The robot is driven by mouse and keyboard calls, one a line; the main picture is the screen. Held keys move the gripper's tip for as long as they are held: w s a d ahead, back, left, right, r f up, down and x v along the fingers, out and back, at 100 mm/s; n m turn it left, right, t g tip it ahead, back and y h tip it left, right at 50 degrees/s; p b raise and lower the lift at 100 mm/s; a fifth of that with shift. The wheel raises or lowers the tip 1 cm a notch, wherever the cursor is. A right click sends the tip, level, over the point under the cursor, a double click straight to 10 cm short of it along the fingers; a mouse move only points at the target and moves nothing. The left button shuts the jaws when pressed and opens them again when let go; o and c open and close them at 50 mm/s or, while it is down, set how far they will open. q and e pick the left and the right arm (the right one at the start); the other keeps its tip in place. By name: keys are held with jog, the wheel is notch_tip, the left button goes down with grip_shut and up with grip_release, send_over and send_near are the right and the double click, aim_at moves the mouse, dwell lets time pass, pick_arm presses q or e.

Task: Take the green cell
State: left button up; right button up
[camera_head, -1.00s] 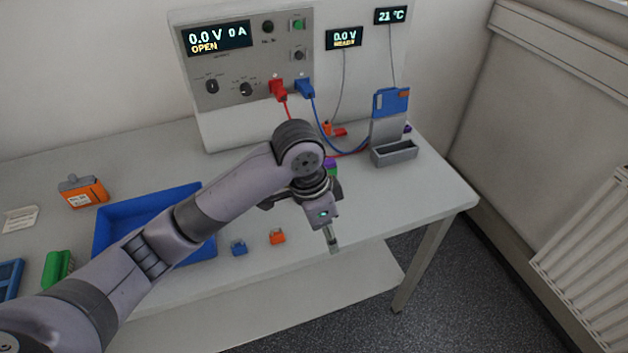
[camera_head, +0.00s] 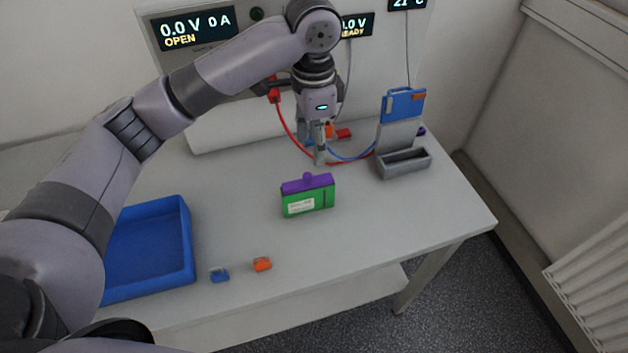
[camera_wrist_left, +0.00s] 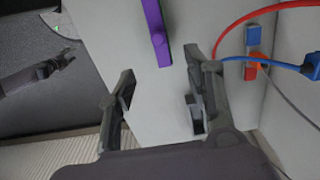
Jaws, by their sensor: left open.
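The green cell (camera_head: 308,201) stands upright on the table, with a purple top and a small purple knob, and a white label on its front. My left gripper (camera_head: 320,158) is open and empty, pointing down above the table behind the cell, apart from it. In the left wrist view the purple top (camera_wrist_left: 156,33) shows beyond the open fingers of the left gripper (camera_wrist_left: 160,108), and nothing is between them. My right gripper does not show clearly in the head view; a gripper-like shape at the left of the wrist view cannot be identified for certain.
A blue tray (camera_head: 188,245) lies at left. A blue clip (camera_head: 219,274) and an orange clip (camera_head: 262,264) lie near the front edge. A grey holder (camera_head: 404,163) stands at right. Red and blue cables (camera_head: 352,158) run behind my gripper from the cycler panel.

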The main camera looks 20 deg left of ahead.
pick_arm(q)
jog(key=p, duration=0.2)
send_over(308, 195)
jog(key=f, duration=0.6)
jog(key=shift+w+d+f, duration=0.25)
jog(key=shift+w+f, duration=0.05)
jog(key=shift+f, duration=0.05)
jog(key=f, duration=0.3)
jog(key=shift+w+f, duration=0.1)
jog(key=shift+w, duration=0.15)
jog(key=shift+f+p, duration=0.3)
jog(key=shift+f, duration=0.55)
jog(key=f, duration=0.2)
jog(key=a+f+p, duration=0.1)
jog(key=f, duration=0.1)
jog(key=shift+w+f, duration=0.15)
jog(key=shift+f, duration=0.25)
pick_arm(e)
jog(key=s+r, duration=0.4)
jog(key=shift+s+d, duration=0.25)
pick_arm(q)
jog(key=shift+c, duration=0.3)
